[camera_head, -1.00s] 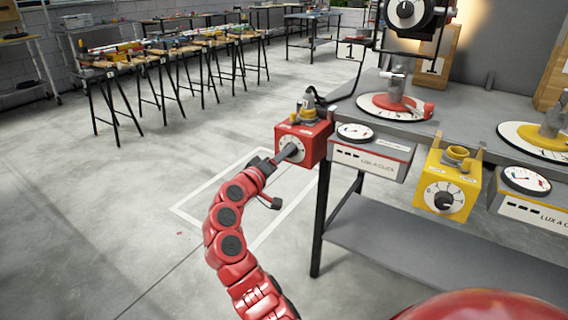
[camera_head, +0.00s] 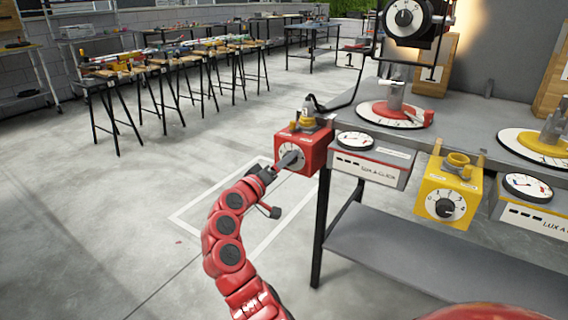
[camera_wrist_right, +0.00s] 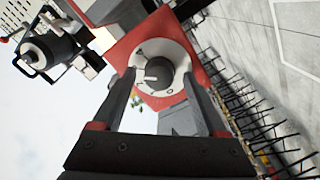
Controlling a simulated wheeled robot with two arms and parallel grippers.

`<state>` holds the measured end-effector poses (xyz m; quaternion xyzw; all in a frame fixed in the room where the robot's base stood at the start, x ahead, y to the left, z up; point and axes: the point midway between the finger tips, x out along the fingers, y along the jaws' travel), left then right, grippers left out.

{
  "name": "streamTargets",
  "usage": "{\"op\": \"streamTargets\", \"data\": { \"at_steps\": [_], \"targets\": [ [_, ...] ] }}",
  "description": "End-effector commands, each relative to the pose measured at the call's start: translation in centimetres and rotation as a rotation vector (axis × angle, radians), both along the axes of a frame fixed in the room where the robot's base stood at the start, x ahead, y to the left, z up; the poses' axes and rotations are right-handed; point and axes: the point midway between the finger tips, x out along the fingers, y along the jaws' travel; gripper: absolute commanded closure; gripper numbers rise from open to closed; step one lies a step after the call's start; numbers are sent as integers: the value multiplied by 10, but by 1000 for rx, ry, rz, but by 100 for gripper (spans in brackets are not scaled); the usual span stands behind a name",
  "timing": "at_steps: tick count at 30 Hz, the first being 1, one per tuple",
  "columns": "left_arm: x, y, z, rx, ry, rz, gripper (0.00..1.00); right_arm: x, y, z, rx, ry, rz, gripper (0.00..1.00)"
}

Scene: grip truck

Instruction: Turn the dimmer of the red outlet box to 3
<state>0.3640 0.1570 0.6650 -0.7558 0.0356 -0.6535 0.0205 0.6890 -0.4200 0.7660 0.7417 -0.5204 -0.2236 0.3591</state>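The red outlet box (camera_head: 313,155) hangs at the left corner of the workbench. Its white dimmer dial (camera_head: 291,150) faces my right arm and is partly covered by the gripper. My right gripper (camera_head: 286,161) is at the front of this dial. In the right wrist view, the red box (camera_wrist_right: 126,52) shows with its dial and grey knob (camera_wrist_right: 158,72). The two fingers (camera_wrist_right: 158,90) are apart, one on each side of the knob, with gaps to it. I cannot read the knob's setting for certain. My left gripper is not in view.
A red-rimmed meter box (camera_head: 370,166) hangs right of the red outlet box, then a yellow outlet box (camera_head: 446,193) with its own dial. A black lamp (camera_head: 410,18) stands above the bench (camera_head: 455,135).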

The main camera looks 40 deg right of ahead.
Motion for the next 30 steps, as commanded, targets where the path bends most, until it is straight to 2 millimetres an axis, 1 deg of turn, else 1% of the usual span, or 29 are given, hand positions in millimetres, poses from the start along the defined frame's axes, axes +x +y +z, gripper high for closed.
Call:
{"op": "streamTargets", "data": {
  "at_steps": [5, 8, 11, 17, 18, 24, 27, 30],
  "targets": [
    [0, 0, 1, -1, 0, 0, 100, 0, 2, 1, -1, 0, 1, 24],
    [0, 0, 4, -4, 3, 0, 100, -3, 12, 2, -2, -1, 3, 24],
    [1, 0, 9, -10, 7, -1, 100, -9, 30, 3, -2, -3, 8, 24],
    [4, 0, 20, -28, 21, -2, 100, -29, 80, 0, -2, 1, 6, 24],
    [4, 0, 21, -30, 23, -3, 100, -32, 90, 0, -3, 0, 9, 24],
    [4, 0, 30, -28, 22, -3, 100, -50, 134, -4, -2, -1, 7, 24],
    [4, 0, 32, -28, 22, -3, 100, -56, 148, -5, 0, 0, 3, 24],
    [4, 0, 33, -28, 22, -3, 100, -60, 158, -6, -1, 0, 3, 24]
  ]
}}
